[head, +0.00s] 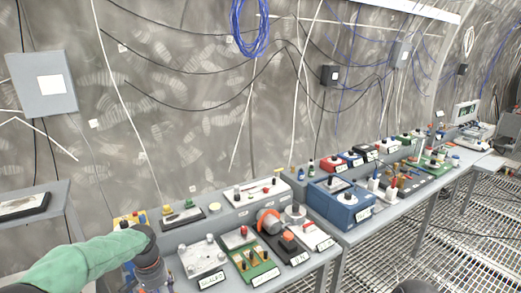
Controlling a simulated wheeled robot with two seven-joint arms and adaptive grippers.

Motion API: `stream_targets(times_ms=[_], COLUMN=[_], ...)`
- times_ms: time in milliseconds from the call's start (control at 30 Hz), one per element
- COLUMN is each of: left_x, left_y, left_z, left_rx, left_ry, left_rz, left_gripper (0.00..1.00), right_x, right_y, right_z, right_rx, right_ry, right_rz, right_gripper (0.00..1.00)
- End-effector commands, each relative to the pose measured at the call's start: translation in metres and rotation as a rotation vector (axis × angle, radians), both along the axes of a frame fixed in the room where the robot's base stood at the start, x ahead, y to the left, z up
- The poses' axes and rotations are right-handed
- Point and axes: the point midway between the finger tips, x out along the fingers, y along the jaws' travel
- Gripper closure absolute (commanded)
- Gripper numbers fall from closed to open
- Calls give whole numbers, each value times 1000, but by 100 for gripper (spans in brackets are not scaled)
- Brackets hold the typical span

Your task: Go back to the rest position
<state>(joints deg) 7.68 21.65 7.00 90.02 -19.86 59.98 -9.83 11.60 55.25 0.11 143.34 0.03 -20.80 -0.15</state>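My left arm comes in from the lower left in a green sleeve. Its dark wrist bends down to the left gripper (152,284) at the bottom edge, in front of the near bench's left end. The fingers are cut off or too dark to make out, so I cannot tell whether they are open or shut. I see nothing held. My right gripper is not in view. A dark rounded shape shows at the bottom edge right of centre, and I cannot tell what it is.
A grey bench (325,262) along the tunnel wall carries several devices, among them a white plate (203,257), a green board (251,262) and a blue box (340,203). A side table (62,215) stands at left. Grated floor (465,235) is open at right.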

Motion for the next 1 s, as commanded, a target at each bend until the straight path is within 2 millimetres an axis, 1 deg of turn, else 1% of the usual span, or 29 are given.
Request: stream_targets(times_ms=[33, 67, 167, 267, 367, 400, 467, 500, 567, 600, 667, 700, 767, 800, 833, 900, 1000], left_x=[-1, -2, -4, -10, -20, -27, -40, -51, -71, -86, -110, -127, -152, -169, -182, -207, -234], left_y=[-5, -8, -22, -39, -60, -70, -87, -100, -118, -131, -147, -158, -171, -178, -183, -191, -197], left_z=[-10, -16, -41, -69, -104, -121, -148, -168, -196, -213, -236, -250, -267, -276, -282, -292, -300], left_rx=[-10, -16, -43, -73, -113, -132, -163, -185, -219, -238, -263, -277, -293, -300, -304, -307, -305], left_ry=[2, 2, 2, 2, 5, 8, 12, 17, 20, 25, 31, 36, 43, 47, 50, 55, 58], left_rz=[-1, 0, 2, 9, 20, 29, 48, 66, 96, 120, 159, 187, 231, 259, 279, 323, 369], left_gripper=[46, 46, 46, 46, 46, 46, 46, 46, 46, 46, 46, 46, 46, 46, 46, 46, 46], right_x=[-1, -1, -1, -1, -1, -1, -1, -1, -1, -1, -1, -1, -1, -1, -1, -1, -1], right_y=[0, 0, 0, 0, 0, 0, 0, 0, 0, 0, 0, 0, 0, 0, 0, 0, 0], right_z=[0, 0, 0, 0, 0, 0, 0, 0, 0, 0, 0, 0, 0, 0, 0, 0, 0], right_rx=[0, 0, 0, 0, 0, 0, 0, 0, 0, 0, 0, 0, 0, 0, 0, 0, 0], right_ry=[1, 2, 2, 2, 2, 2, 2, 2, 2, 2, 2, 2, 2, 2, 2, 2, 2], right_rz=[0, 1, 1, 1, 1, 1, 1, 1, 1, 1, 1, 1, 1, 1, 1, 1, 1], right_gripper=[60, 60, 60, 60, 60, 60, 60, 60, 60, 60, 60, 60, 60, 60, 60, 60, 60])
